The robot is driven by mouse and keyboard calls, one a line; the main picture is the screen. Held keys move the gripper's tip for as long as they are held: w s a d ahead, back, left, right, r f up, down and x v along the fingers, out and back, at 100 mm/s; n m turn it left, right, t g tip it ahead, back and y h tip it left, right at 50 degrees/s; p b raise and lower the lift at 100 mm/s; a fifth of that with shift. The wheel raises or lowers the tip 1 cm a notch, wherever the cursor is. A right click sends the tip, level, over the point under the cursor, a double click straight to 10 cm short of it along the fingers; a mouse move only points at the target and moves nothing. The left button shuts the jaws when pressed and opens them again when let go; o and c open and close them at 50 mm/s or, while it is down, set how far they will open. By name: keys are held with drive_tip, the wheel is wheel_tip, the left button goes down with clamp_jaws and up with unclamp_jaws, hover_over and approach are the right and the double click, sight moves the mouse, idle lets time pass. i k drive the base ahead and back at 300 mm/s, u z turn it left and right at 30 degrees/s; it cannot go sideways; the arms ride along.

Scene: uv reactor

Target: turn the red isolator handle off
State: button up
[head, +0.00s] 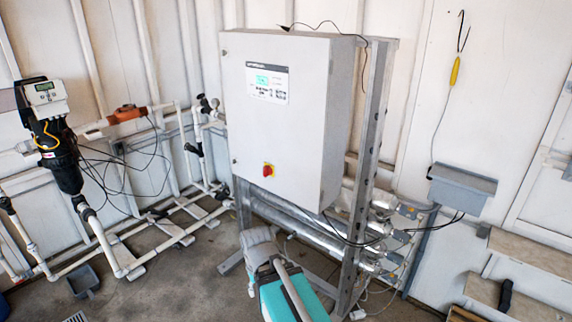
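The red isolator handle (268,170) is a small red knob on a yellow plate, low on the front door of the white control cabinet (300,135). It is too small here to tell which way it is turned. A display panel (267,82) sits higher on the same door. Nothing covers the handle or touches it. My gripper cannot be made out in the head view. A grey and teal body, possibly part of me, stands at the bottom middle, below the cabinet and apart from the handle.
A metal frame (372,130) carries the cabinet, with silver tubes (315,233) beneath it. White pipes (165,215) and a black valve unit (58,150) stand at left. A grey box (462,188) hangs at right. Some floor (205,270) is clear in front.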

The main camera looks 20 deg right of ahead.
sight(267, 169)
drive_tip(key=z, duration=0.5)
drive_tip(key=i, duration=1.2)
drive_tip(key=z, duration=0.35)
